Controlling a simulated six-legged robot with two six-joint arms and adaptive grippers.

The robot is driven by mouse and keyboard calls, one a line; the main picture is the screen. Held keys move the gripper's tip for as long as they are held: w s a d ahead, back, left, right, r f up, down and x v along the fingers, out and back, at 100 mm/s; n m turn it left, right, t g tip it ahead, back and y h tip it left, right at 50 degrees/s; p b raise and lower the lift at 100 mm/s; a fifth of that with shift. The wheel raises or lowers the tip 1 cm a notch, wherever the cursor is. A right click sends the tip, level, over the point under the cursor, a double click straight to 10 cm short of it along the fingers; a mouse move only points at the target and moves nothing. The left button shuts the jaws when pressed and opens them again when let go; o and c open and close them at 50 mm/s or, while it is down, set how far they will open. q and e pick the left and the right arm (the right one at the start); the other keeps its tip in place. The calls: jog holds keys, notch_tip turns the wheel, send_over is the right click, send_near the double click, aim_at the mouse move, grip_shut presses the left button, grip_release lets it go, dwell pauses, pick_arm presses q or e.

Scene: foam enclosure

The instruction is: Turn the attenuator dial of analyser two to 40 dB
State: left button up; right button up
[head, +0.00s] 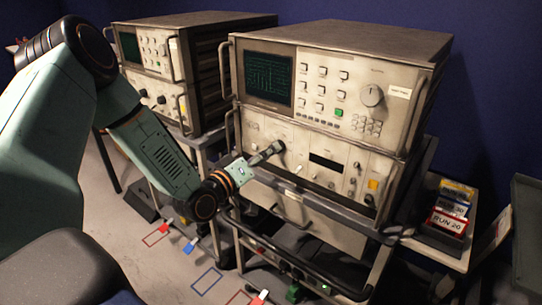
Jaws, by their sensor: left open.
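Two analysers stand on carts. The nearer one (330,135) has a green-lit screen (268,78), a large round knob (372,95) and a small label too blurred to read, so I cannot tell its number. The farther analyser (150,60) stands to its left. My right gripper is not in view.
A handle bar (300,262) runs across the front of the cart. Coloured run cards (450,210) stand in a holder on a side shelf at right. Coloured outlines (206,282) and small flags mark the floor. A grey-green panel (526,230) stands at far right.

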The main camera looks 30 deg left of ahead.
pick_arm(q)
jog(key=shift+w+d, duration=0.1)
jog(key=shift+w, duration=1.05)
jog(key=shift+c, duration=0.7)
jog(key=shift+w+d+f, duration=0.1)
jog(key=shift+w, duration=0.15)
jog(key=c, duration=0.4)
jog(key=shift+s, duration=0.1)
grip_shut()
